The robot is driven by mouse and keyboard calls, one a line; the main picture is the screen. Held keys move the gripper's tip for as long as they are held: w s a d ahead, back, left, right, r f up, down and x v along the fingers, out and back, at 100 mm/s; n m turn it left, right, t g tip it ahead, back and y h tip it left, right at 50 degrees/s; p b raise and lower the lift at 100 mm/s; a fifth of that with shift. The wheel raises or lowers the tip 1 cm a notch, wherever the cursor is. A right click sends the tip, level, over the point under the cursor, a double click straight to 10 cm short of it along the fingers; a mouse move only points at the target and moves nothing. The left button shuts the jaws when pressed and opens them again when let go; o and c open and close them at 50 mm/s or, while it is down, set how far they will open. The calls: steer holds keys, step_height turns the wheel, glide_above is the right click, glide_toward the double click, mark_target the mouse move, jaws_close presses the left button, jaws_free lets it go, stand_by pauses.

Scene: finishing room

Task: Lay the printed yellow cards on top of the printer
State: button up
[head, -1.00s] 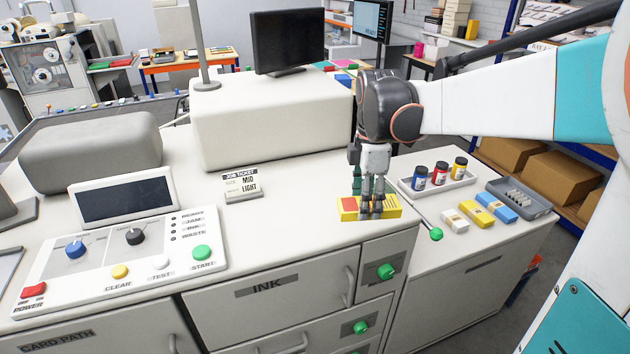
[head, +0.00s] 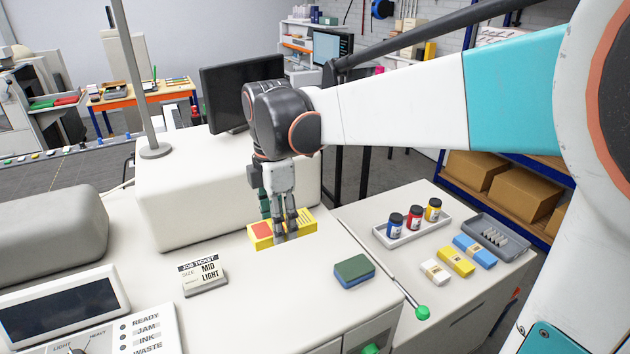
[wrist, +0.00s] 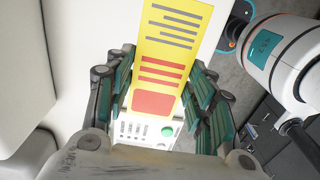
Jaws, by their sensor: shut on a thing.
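The printed yellow cards (head: 262,230) form a flat yellow block with a red square and dark print lines. My gripper (head: 287,236) is shut on them, its fingers pointing down. In the wrist view the cards (wrist: 172,55) lie between the green-padded fingers (wrist: 165,95), the red patch nearest the palm. The cards are over the printer's white top (head: 265,283), close to the right end of its raised housing (head: 190,200). I cannot tell whether they touch the top or hang just above it.
A green-and-blue sponge (head: 354,271) and a job ticket stand (head: 203,275) are on the printer top. A thin rod with a green knob (head: 422,312) lies by its right edge. The side cabinet holds an ink bottle tray (head: 425,231), small boxes (head: 455,262) and a grey tray (head: 505,238).

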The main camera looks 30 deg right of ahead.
mark_target(284, 294)
steer(key=shift+s+a+f, duration=0.1)
steer(key=shift+a, duration=0.05)
step_height(284, 294, down, 20)
steer(key=b, duration=0.3)
steer(key=shift+r, duration=0.25)
steer(key=shift+f+b, duration=0.1)
steer(key=shift+b, duration=0.25)
steer(key=o, duration=1.3)
